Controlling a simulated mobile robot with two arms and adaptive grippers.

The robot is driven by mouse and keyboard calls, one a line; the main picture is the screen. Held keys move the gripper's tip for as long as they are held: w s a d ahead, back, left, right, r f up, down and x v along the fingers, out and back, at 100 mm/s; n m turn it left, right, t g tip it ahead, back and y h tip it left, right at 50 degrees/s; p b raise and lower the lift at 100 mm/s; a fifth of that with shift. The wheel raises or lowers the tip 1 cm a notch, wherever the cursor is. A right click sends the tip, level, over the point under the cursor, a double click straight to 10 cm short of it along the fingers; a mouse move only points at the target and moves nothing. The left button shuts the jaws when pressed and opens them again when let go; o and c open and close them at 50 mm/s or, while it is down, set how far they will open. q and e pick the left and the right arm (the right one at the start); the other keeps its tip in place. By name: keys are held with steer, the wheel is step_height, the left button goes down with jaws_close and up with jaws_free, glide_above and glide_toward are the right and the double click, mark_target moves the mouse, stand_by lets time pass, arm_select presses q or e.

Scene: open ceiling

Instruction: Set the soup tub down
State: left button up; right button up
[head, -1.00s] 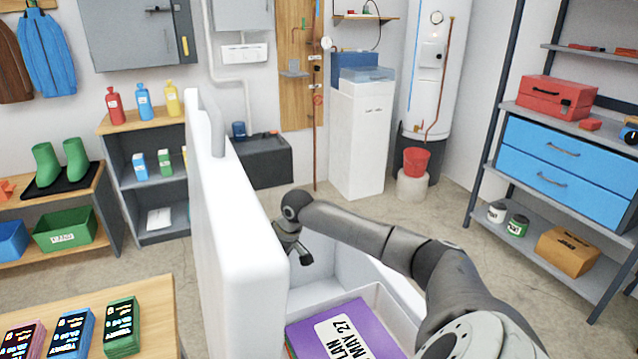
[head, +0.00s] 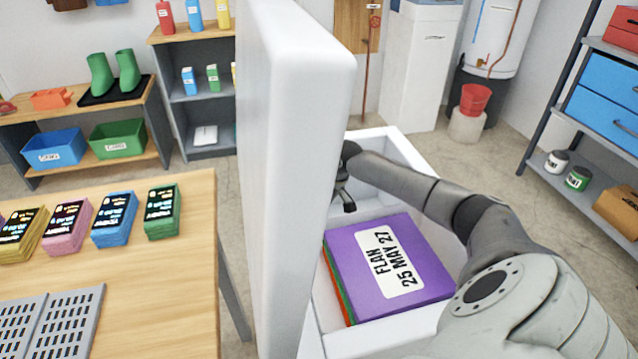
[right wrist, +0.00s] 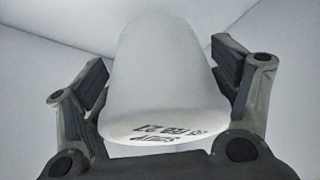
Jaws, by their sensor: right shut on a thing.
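The soup tub (right wrist: 160,75) is white, with dark lettering reading SOUP and a date upside down on its near end in the right wrist view. My right gripper (right wrist: 163,88) has a finger on each side of it and is shut on it. In the head view my right gripper (head: 344,195) is inside the open white chest freezer (head: 400,140), close behind the raised lid (head: 295,150). The tub is not visible there, and I cannot tell whether it touches anything below. My left gripper is not in view.
A purple box (head: 388,265) labelled FLAN 25 MAY 27 lies on a stack in the freezer's near part. A wooden table (head: 170,285) at left holds several coloured packs (head: 113,220) and grey slotted racks (head: 50,320). Shelving stands behind and at right.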

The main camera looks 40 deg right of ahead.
step_height(320, 180, down, 3)
steer(key=shift+b, duration=0.4)
steer(key=shift+f, duration=0.55)
steer(key=o, duration=1.9)
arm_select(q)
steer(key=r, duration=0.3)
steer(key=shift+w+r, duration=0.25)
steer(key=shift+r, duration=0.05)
arm_select(e)
steer(key=shift+s+r, duration=0.1)
steer(key=shift+r, duration=0.15)
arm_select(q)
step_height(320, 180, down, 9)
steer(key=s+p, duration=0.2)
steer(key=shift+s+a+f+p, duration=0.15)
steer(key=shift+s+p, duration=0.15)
arm_select(e)
steer(key=v, duration=1.1)
steer(key=shift+s+d+r, duration=0.1)
steer(key=shift+r, duration=0.15)
